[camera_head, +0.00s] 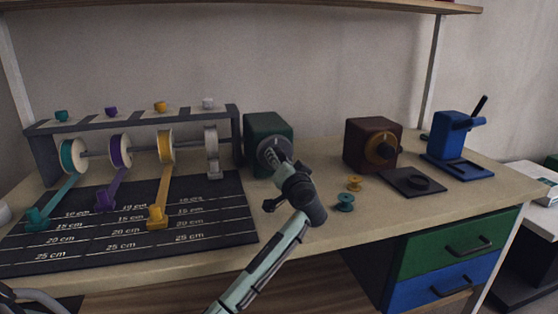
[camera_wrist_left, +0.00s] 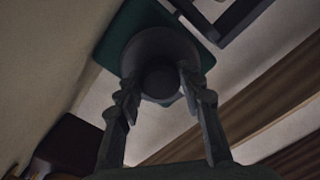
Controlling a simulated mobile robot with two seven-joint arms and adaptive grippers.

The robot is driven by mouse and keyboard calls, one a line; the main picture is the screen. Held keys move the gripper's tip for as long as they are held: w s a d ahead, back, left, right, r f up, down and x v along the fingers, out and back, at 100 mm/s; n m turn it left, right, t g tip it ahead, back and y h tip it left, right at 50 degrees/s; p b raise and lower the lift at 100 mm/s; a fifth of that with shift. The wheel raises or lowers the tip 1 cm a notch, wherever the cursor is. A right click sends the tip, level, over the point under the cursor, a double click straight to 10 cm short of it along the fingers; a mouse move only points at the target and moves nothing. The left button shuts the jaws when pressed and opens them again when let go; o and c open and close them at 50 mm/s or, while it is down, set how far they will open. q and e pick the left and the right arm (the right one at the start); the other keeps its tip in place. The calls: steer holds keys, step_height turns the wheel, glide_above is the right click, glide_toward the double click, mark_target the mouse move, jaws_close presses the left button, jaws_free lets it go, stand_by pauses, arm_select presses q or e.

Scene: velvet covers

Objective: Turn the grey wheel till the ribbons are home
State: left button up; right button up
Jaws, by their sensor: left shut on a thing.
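The grey wheel (camera_head: 272,152) is on the front of a dark green box (camera_head: 268,127); it shows as a round disc with a dark knob in the left wrist view (camera_wrist_left: 143,48). My left gripper (camera_head: 284,167) is shut on this wheel's knob (camera_wrist_left: 160,82), one finger on each side. On a grey rack, the teal ribbon (camera_head: 63,191), purple ribbon (camera_head: 117,184) and yellow ribbon (camera_head: 163,184) run from their spools onto the dark marked mat (camera_head: 200,240). The white spool's tab (camera_head: 214,175) hangs close below it. My right gripper is out of view.
A shelf is overhead.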

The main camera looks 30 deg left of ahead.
arm_select(q)
steer(key=shift+m, duration=0.4)
steer(key=m, duration=0.4)
steer(key=shift+m, duration=0.4)
steer(key=m, duration=1)
steer(key=shift+r+m, duration=0.1)
steer(key=shift+m, duration=0.3)
steer(key=m, duration=0.5)
steer(key=shift+d, duration=0.1)
steer(key=shift+m, duration=0.3)
steer(key=o, duration=1.2)
steer(key=shift+c, duration=0.2)
steer(key=v, duration=1.2)
